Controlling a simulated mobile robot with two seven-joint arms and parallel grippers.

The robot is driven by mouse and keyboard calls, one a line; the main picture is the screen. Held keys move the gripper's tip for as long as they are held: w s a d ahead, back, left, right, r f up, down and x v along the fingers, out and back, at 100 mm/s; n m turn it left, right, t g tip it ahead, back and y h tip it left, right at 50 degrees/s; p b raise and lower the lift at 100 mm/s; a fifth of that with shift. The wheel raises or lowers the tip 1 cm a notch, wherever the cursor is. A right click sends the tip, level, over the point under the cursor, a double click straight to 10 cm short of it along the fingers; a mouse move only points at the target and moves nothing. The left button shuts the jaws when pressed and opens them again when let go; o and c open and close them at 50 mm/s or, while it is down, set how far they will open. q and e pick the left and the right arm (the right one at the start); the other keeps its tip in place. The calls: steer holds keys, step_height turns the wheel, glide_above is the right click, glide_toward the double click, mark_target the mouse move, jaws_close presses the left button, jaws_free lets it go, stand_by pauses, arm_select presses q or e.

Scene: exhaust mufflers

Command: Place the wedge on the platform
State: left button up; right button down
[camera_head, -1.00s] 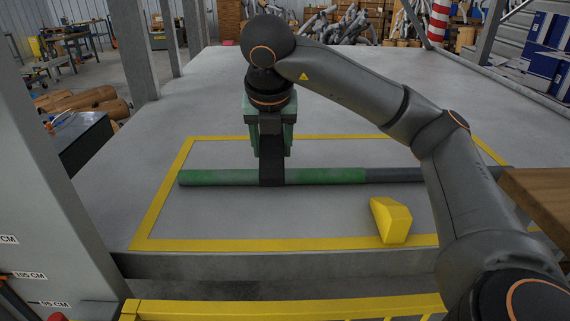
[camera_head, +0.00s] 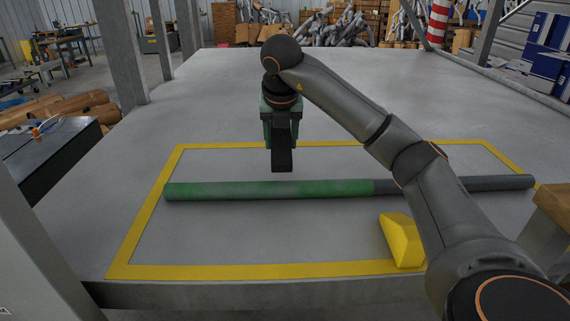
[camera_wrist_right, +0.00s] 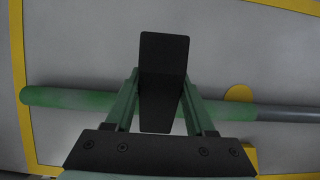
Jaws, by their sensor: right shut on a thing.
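My right gripper (camera_head: 281,140) has green fingers and is shut on a black wedge (camera_head: 282,160), which hangs down from it over the grey platform (camera_head: 225,235). In the right wrist view the black wedge (camera_wrist_right: 163,60) sits between the two green fingers and covers part of a pipe. In the head view the wedge's lower end shows just above the pipe; the gap to the platform cannot be judged. A yellow wedge-shaped block (camera_head: 400,240) lies on the platform near its front edge, partly hidden by my right arm. My left gripper is not in view.
A long green and grey pipe (camera_head: 270,190) lies across the platform inside a yellow painted rectangle (camera_head: 145,230). Blue boxes (camera_head: 548,50) stand at the right, with a wooden block (camera_head: 553,205) at the right edge. The platform's far half is clear.

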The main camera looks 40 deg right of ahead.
mark_target(286, 132)
steer(key=d+f, duration=0.1)
steer(key=w+f, duration=0.1)
steer(key=d+f, duration=0.1)
steer(key=shift+w+d+f, duration=0.2)
steer(key=shift+w+d, duration=0.1)
steer(key=shift+d, duration=0.05)
steer(key=shift+s+p+x, duration=0.15)
steer(key=shift+p+x, duration=0.2)
steer(key=shift+x, duration=0.6)
steer(key=shift+s+p+x, duration=0.2)
steer(key=shift+p+x, duration=0.1)
steer(key=shift+x, duration=0.65)
steer(key=shift+c, duration=1.2)
jaws_free()
steer(key=shift+a+f, duration=0.15)
steer(key=shift+a, duration=0.1)
steer(key=v, duration=1.2)
